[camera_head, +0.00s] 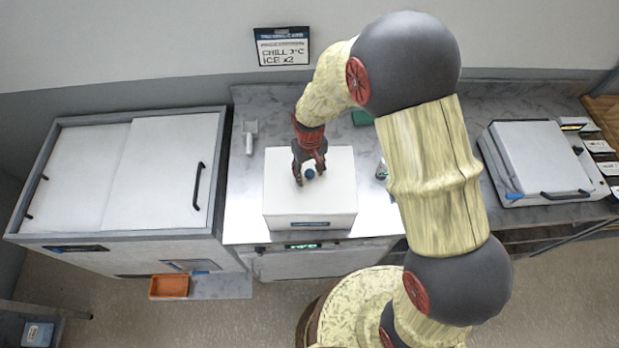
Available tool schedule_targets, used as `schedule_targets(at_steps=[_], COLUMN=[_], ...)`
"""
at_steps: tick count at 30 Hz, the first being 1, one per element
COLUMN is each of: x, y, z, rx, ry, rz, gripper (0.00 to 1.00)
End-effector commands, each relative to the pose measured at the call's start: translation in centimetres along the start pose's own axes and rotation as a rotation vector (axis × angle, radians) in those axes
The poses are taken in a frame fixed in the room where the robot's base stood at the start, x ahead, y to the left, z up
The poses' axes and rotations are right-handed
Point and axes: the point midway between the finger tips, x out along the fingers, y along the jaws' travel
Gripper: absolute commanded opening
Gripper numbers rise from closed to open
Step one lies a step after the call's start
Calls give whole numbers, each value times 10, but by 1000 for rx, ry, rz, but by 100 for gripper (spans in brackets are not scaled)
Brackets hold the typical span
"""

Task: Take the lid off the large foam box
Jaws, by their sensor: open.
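The large foam box (310,222) is white and stands on the grey counter, with a dark label on its front. Its flat white lid (335,190) is on top, with a small dark blue knob (310,174) near the middle. My gripper (309,175) points down over the lid, its dark fingers open on either side of the knob. I cannot tell whether the fingers touch the knob. My arm comes in from the right and hides part of the counter.
A white sliding-door chest (130,175) stands at left, with a scoop (250,137) on the counter beside it. A small item (381,170) and a green object (362,118) are right of the box. A lidded grey unit (535,158) stands at far right. An orange tray (169,286) is low in front.

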Motion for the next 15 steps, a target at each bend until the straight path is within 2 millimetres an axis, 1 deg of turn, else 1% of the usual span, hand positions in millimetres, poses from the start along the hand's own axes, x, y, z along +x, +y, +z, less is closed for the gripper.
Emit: schedule_targets(at_steps=[7,15], x=[2,2], y=[0,0], z=[0,0], rx=[0,0], ry=[2,1], rz=[0,0], gripper=[46,31])
